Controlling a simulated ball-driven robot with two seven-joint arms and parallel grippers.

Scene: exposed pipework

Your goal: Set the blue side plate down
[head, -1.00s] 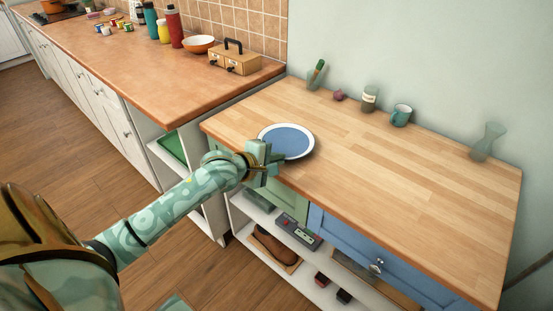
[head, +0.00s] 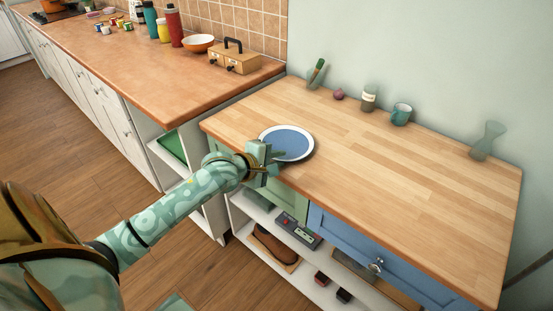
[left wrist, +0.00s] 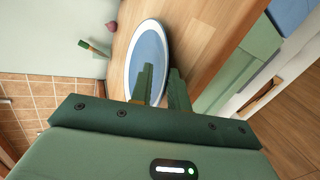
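The blue side plate (head: 288,140), with a white rim, lies flat on the wooden worktop near its front left edge. It also shows in the left wrist view (left wrist: 150,50). My left gripper (head: 272,154) is at the plate's near rim. In the left wrist view its two fingers (left wrist: 161,88) are apart, one over the plate's face and the other past the rim, with the rim between them and a gap showing. My right gripper is not in view.
The wooden worktop (head: 400,180) is clear to the right of the plate. Along the wall stand a jar (head: 369,98), a teal mug (head: 401,114) and a glass vase (head: 487,141). A bread-box-like case (head: 234,60) sits on the orange counter at left.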

